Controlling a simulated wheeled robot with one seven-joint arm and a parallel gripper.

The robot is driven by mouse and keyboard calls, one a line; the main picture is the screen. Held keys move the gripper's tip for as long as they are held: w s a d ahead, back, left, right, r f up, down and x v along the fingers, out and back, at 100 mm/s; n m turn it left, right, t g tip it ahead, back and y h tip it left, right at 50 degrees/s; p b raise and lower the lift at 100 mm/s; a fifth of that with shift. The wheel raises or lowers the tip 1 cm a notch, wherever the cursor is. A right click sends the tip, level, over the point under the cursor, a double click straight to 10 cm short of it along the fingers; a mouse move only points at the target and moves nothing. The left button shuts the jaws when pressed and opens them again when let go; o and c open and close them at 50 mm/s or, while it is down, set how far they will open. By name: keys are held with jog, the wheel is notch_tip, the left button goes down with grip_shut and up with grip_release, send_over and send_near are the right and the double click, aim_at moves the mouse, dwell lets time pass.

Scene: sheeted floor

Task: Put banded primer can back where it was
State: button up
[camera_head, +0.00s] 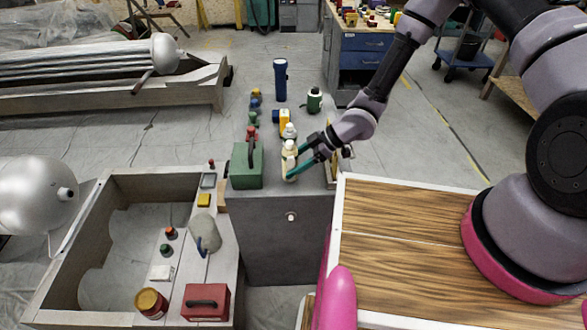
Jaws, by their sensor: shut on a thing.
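My gripper (300,163), with teal fingers, is at the near end of a narrow grey bench. It is shut on a small cream bottle-like can (289,153), upright, at or just above the bench top; I cannot tell if its base touches. It is too small to tell whether it has a band. A white bottle (289,131) stands just behind it. A dark red can with a gold top (151,303) stands at the lower left, and a green can with a light band (314,101) stands farther back.
A green toolbox (246,165) stands left of my gripper. A blue torch (280,80), a yellow item (284,120) and small coloured items stand behind. A red box (205,302) is at the lower left. A wood-topped surface (410,230) lies at right.

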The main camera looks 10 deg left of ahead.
jog(key=shift+f, duration=1.05)
jog(key=shift+f, duration=0.15)
jog(key=o, duration=0.8)
